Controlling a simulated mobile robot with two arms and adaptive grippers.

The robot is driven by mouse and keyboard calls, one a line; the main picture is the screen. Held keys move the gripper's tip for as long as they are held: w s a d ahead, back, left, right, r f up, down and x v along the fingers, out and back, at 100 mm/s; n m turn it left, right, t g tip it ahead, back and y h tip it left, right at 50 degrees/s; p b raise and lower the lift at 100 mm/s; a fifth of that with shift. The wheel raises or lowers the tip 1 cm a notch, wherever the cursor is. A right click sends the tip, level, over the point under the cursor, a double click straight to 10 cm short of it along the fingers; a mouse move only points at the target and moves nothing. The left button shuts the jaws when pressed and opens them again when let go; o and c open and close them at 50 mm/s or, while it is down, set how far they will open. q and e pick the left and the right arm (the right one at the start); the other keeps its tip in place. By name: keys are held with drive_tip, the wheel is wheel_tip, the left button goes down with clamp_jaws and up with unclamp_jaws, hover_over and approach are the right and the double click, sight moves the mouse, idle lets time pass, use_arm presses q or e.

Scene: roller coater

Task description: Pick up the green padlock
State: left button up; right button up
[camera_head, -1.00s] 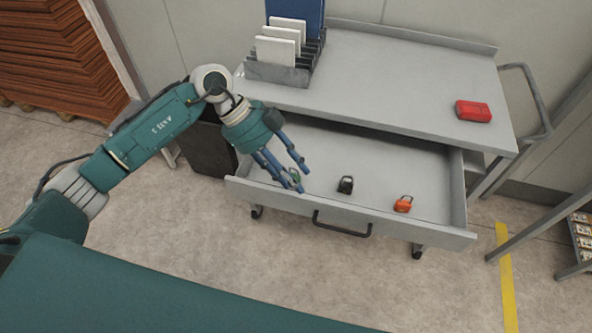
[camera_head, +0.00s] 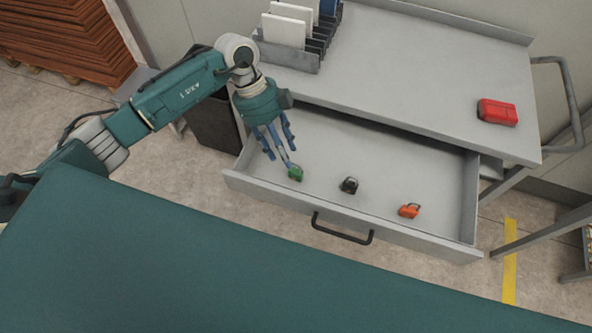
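The green padlock (camera_head: 295,173) is at the left part of the open drawer (camera_head: 325,170). My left gripper (camera_head: 289,165) reaches down over the drawer from the upper left. Its blue finger links bulge outward and its tips come together at the top of the green padlock, so it looks shut on it. The tips hide the padlock's upper part. I cannot tell whether the padlock still touches the drawer floor. A black padlock (camera_head: 349,185) and an orange padlock (camera_head: 409,210) lie to the right in the same drawer. My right gripper is not in view.
The drawer front with its black handle (camera_head: 342,231) borders the padlocks on the near side. The cart top (camera_head: 420,75) overhangs the drawer's back. On it stand a rack (camera_head: 290,55) with white plates and a red box (camera_head: 497,112).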

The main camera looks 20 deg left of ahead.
sight(296, 171)
use_arm(q)
drive_tip(key=x, duration=0.2)
drive_tip(key=p+x, duration=0.1)
drive_tip(key=x, duration=0.1)
drive_tip(key=shift+s+d+f+p, duration=0.2)
drive_tip(key=shift+d+p, duration=0.1)
drive_tip(key=shift+d, duration=0.1)
drive_tip(key=shift+f, duration=0.15)
drive_tip(key=shift+c, duration=1)
clamp_jaws()
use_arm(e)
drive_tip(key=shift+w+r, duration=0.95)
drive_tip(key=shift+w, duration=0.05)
